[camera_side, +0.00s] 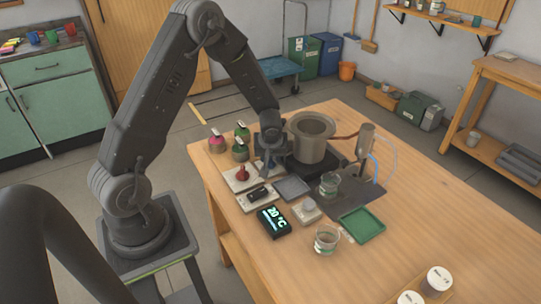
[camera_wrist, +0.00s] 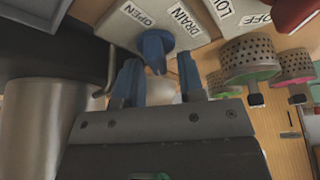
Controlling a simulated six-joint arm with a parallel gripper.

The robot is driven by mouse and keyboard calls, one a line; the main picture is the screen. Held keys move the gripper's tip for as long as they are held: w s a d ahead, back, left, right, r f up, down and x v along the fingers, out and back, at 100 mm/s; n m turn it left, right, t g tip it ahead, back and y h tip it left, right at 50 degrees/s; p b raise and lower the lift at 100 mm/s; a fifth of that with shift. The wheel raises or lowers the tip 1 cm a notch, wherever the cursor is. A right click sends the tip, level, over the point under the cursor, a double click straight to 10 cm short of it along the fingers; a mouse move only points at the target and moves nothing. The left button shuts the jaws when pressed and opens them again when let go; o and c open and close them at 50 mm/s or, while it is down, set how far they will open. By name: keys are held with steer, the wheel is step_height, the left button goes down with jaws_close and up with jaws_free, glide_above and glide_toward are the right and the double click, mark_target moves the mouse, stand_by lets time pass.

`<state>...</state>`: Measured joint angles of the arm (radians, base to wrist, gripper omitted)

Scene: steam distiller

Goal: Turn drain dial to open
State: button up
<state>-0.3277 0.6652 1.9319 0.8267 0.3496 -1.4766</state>
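The drain dial (camera_wrist: 153,46) is a blue knob on a pale plate (camera_wrist: 110,30) in the wrist view, beside labels reading OPEN and DRAIN. My gripper (camera_wrist: 158,66) has its two blue fingers spread apart, one to each side of the dial's narrow end. The fingertips are close to the dial, and I cannot tell whether they touch it. In the side view my gripper (camera_side: 270,165) points down beside the grey pot (camera_side: 312,150). The dial is hidden there by my gripper.
A red knob (camera_side: 243,173) stands on a plate left of my gripper. Several spice-like jars (camera_side: 240,150) stand behind it. A temperature display (camera_side: 274,221), glass beakers (camera_side: 326,238) and a green tray (camera_side: 362,225) are in front. The table's right side (camera_side: 450,210) is mostly clear.

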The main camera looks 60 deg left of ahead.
steer(key=c, duration=0.4)
steer(key=shift+o, duration=0.2)
steer(key=shift+w+d+m+t+h, duration=0.1)
steer(key=shift+m+t+h, duration=0.25)
steer(key=shift+m, duration=0.8)
steer(key=shift+w+d+m+t+h, duration=0.1)
steer(key=shift+m+t+h, duration=0.2)
steer(key=shift+m, duration=0.85)
steer(key=shift+m+h, duration=0.25)
steer(key=shift+m, duration=0.45)
steer(key=o, duration=0.5)
steer(key=shift+o, duration=0.2)
steer(key=shift+r, duration=0.15)
steer(key=v, duration=1.3)
steer(key=shift+s+r, duration=0.2)
steer(key=shift+s, duration=0.1)
